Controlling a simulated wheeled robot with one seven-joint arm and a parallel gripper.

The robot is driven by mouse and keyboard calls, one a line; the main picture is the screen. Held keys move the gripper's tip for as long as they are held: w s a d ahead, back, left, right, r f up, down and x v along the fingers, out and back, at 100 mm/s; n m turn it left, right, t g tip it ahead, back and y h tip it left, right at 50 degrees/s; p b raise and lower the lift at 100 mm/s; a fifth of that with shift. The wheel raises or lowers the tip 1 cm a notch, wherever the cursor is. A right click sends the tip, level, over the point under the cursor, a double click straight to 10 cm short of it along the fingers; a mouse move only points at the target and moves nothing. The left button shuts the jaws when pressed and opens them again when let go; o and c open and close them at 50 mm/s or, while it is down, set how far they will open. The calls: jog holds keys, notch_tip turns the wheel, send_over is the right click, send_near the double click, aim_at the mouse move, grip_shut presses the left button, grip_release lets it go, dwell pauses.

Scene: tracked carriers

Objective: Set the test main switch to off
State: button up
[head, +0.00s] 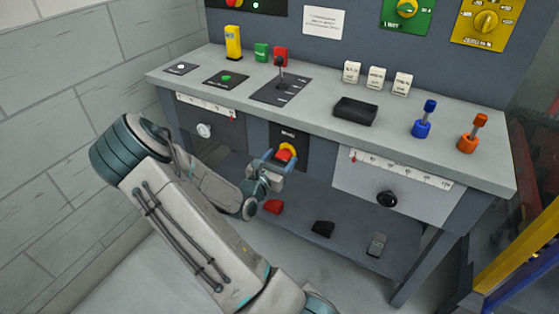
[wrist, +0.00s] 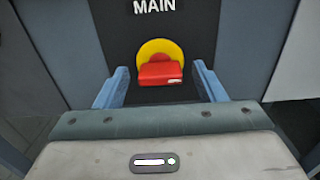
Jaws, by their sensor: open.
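The main switch is a red handle (wrist: 161,74) on a yellow disc (wrist: 158,46), set on a dark plate labelled MAIN (wrist: 154,7) on the bench front. It also shows in the head view (head: 285,154), under the bench top. The handle's broad block lies across the disc. My gripper (wrist: 160,86) is open in front of the switch, one blue finger on each side of the red handle, with gaps between. It also shows in the head view (head: 280,163). How far the fingertips reach along the handle is hard to tell.
A black knob (head: 387,198) sits right of the switch. Red and dark pieces lie on the shelf (head: 350,226) below.

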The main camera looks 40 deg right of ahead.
jog(key=c, duration=1)
jog(key=shift+p, duration=0.35)
jog(key=n+p, duration=0.1)
jog(key=p, duration=0.1)
jog(key=n+p, duration=0.2)
jog(key=shift+r+p, duration=0.3)
jog(key=n+p, duration=0.5)
jog(key=p, duration=0.1)
jog(key=shift+w+f+n, duration=0.1)
jog(key=shift+n, duration=0.3)
jog(key=n+p, duration=0.3)
jog(key=n, duration=0.1)
jog(key=shift+a+f+n, duration=0.1)
jog(key=shift+f+n, duration=0.05)
jog(key=shift+n, duration=0.15)
jog(key=shift+f+n+p, duration=0.2)
jog(key=shift+n+p, duration=1.1)
jog(key=shift+n, duration=0.8)
